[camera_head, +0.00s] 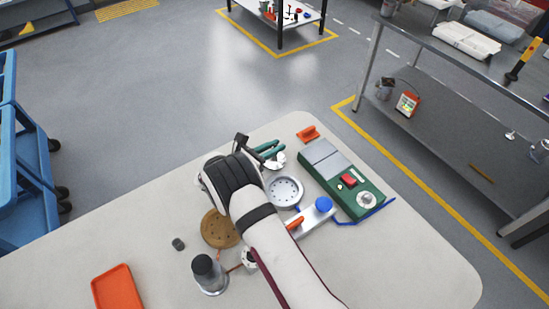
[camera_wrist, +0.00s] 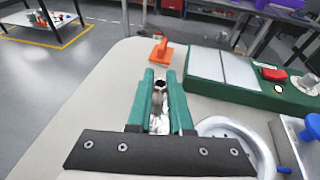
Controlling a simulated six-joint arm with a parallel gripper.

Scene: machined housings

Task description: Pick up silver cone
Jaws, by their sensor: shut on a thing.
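My gripper (camera_head: 270,150) has green fingers and is at the far part of the table. In the wrist view, my gripper (camera_wrist: 160,84) is shut on a shiny silver piece, which I take to be the silver cone (camera_wrist: 159,119). The cone lies between the two fingers, which hide its sides. In the head view, the silver cone (camera_head: 278,161) shows just below the fingers. I cannot tell whether it is clear of the table.
A white round flange (camera_head: 285,191) is close on the right. A green box (camera_head: 343,180) stands beyond it, with an orange part (camera_head: 308,133) at the far edge. A brown disc (camera_head: 218,229), black-topped metal piece (camera_head: 209,275) and orange tray (camera_head: 118,288) are nearer. The left tabletop is clear.

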